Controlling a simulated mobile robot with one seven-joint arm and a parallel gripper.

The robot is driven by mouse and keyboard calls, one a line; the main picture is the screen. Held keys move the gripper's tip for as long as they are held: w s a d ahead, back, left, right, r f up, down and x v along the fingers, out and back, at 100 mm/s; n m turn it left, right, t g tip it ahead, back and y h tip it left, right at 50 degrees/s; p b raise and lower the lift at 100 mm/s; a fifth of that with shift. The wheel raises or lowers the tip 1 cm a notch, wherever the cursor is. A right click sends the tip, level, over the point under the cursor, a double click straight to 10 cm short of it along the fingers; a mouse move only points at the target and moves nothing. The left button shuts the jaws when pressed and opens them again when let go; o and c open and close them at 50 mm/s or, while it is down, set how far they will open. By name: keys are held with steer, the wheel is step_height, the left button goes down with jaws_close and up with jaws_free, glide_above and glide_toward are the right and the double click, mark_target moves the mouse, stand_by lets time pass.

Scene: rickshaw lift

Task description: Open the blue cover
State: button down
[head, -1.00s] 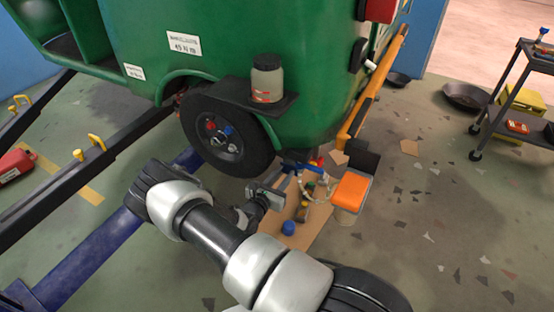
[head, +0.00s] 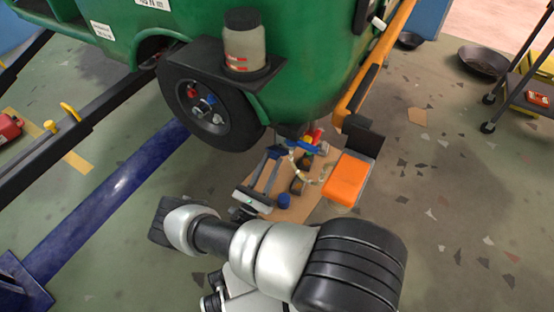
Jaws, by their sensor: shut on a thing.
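A blue piece (head: 304,146), which looks like the blue cover, is low beneath the rear corner of the green rickshaw body (head: 310,85), by small red and yellow parts. My gripper (head: 274,154) reaches up from its pale palm, and its fingertips are at the left end of this blue piece. The jaws look closed on it, but the contact is small and partly hidden. A round blue object (head: 284,201) lies on the brown cardboard sheet (head: 303,208) to the right of my gripper's palm. My arm crosses the lower middle of the view.
The black wheel (head: 212,110) is up and left of my gripper, under a black shelf holding a jar (head: 243,42). An orange-topped box (head: 345,180) stands close on the right. A dark blue beam (head: 110,190) runs along the left. Floor at right is mostly clear, with scattered chips.

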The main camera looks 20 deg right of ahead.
steer(key=shift+f+t+h, duration=0.5)
steer(key=shift+f+h, duration=0.05)
steer(key=shift+h, duration=0.05)
steer(key=c, duration=1.4)
jaws_free()
step_height(320, 180, up, 10)
steer(key=p, duration=0.4)
